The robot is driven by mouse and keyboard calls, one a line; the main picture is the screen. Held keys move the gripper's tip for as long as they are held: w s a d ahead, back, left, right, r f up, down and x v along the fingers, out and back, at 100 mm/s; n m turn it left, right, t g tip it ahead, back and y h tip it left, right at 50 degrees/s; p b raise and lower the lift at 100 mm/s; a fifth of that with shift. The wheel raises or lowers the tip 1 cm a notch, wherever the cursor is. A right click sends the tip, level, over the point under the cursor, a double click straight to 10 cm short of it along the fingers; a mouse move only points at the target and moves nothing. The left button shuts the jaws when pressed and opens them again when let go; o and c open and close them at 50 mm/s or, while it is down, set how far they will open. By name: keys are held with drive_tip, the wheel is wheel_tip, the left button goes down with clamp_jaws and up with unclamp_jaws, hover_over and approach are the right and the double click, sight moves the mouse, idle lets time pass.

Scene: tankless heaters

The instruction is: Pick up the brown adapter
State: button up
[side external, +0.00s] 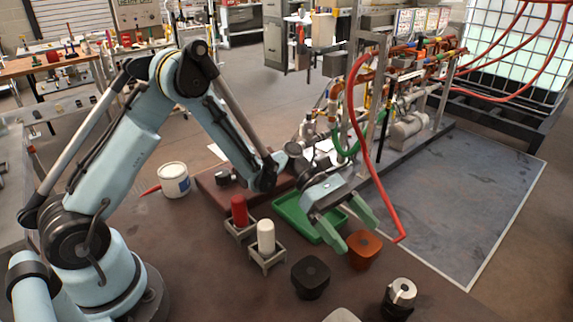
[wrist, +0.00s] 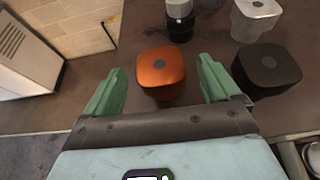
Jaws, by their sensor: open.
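The brown adapter (side external: 365,249), a rounded orange-brown block with a dark round spot on its top, stands upright on the brown work surface. It also shows in the wrist view (wrist: 161,72), between the two green fingers and just beyond them. My gripper (side external: 351,232) is open and empty, with its fingers angled down close to the adapter. In the wrist view, one finger is to the left of the adapter and the other to its right, with a visible gap on each side. I cannot tell how far the fingertips are above the surface.
A black adapter (side external: 310,277) stands left of the brown one. A black and silver cylinder (side external: 400,297) stands in front. Red (side external: 239,210) and white (side external: 266,236) cylinders sit in small holders. A green tray (side external: 290,212) lies behind. A red hose (side external: 380,205) hangs close on the right.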

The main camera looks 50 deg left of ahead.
drive_tip(key=shift+x, duration=1.1)
drive_tip(key=c, duration=1.4)
drive_tip(key=shift+r, duration=0.15)
drive_tip(key=shift+c, duration=0.2)
